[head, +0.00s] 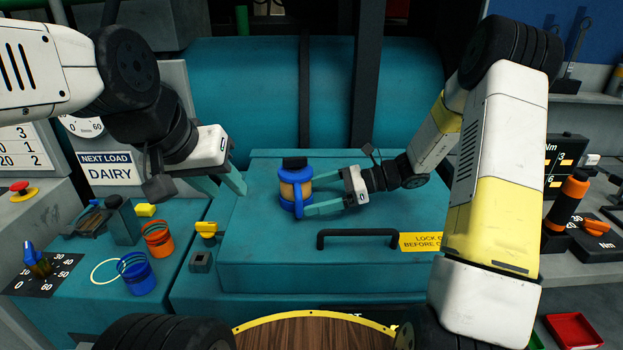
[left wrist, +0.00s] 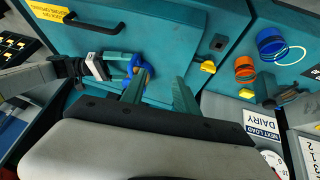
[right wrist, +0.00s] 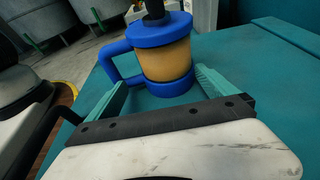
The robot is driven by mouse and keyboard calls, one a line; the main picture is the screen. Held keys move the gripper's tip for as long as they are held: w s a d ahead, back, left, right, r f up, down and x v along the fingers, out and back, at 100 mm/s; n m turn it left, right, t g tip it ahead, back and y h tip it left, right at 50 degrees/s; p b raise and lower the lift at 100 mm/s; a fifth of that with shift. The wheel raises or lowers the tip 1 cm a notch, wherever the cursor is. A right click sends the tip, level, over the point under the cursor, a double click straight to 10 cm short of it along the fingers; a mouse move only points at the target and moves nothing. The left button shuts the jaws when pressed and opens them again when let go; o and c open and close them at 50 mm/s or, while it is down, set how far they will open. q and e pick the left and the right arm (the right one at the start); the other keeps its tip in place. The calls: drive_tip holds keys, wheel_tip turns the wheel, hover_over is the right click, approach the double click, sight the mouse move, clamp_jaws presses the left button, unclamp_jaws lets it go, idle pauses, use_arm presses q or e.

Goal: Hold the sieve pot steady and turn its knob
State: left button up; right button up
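The sieve pot (head: 287,190) is a blue and orange-tan cylinder with a blue side handle and a black knob (head: 294,162) on top. It stands upright on the teal lid. My right gripper (head: 313,195) is low at the pot's right side, its fingers apart with the pot's base between and just beyond the tips. In the right wrist view the pot (right wrist: 166,60) shows close ahead, its handle by the left finger; contact is unclear. My left gripper (head: 238,181) is open and empty, left of the pot. The pot also shows in the left wrist view (left wrist: 141,78).
A black bar handle (head: 357,233) and a yellow sign (head: 422,242) are at the lid's front. On the left bench are an orange sieve cup (head: 158,240), a blue sieve cup (head: 136,274) and a yellow block (head: 145,210). The lid around the pot is mostly clear.

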drive_tip(key=c, duration=1.1)
drive_tip(key=shift+c, duration=0.2)
use_arm(q)
wheel_tip(320, 180, up, 4)
drive_tip(key=n+g+h, duration=0.2)
drive_tip(key=n+g, duration=0.4)
drive_tip(key=n, duration=1.3)
hover_over(298, 173)
drive_tip(key=a, duration=0.6)
drive_tip(key=x, duration=1.1)
drive_tip(key=shift+s+d, duration=0.1)
drive_tip(key=shift+d, duration=0.15)
drive_tip(key=shift+r, duration=0.1)
clamp_jaws()
